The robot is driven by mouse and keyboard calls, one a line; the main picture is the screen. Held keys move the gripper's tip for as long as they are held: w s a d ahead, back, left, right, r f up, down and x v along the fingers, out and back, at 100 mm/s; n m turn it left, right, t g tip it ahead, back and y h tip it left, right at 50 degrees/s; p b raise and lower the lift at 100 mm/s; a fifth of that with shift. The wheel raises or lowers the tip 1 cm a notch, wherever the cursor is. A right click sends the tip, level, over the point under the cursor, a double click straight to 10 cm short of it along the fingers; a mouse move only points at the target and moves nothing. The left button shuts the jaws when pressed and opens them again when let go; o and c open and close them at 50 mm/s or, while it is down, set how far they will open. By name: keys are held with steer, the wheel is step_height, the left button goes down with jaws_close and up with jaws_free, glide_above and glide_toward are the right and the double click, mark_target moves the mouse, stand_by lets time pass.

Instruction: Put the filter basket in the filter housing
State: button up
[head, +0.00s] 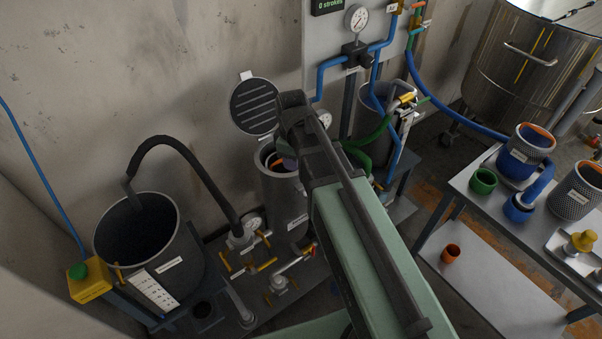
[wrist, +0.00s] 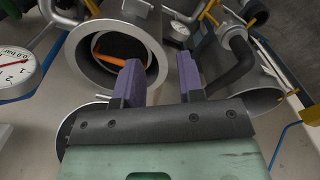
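The filter housing (head: 286,200) is an upright grey cylinder near the middle of the head view, with its round slotted lid (head: 254,107) swung open behind it. Its open mouth (wrist: 158,62) shows in the wrist view. An orange bar (wrist: 122,48), seemingly a basket handle, lies across inside the mouth; orange also shows there in the head view. The basket body below is hidden. My gripper (wrist: 160,80) has its two purple fingers apart with nothing between them. It is over or beside the right side of the mouth; exact height is unclear.
A dark open vessel (head: 150,262) with a black hose stands left. A gauge (wrist: 15,72) and pipes crowd the housing.

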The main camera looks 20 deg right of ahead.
steer(key=s+m, duration=1)
steer(key=s, duration=0.1)
steer(key=shift+m, duration=0.3)
steer(key=shift+o, duration=0.5)
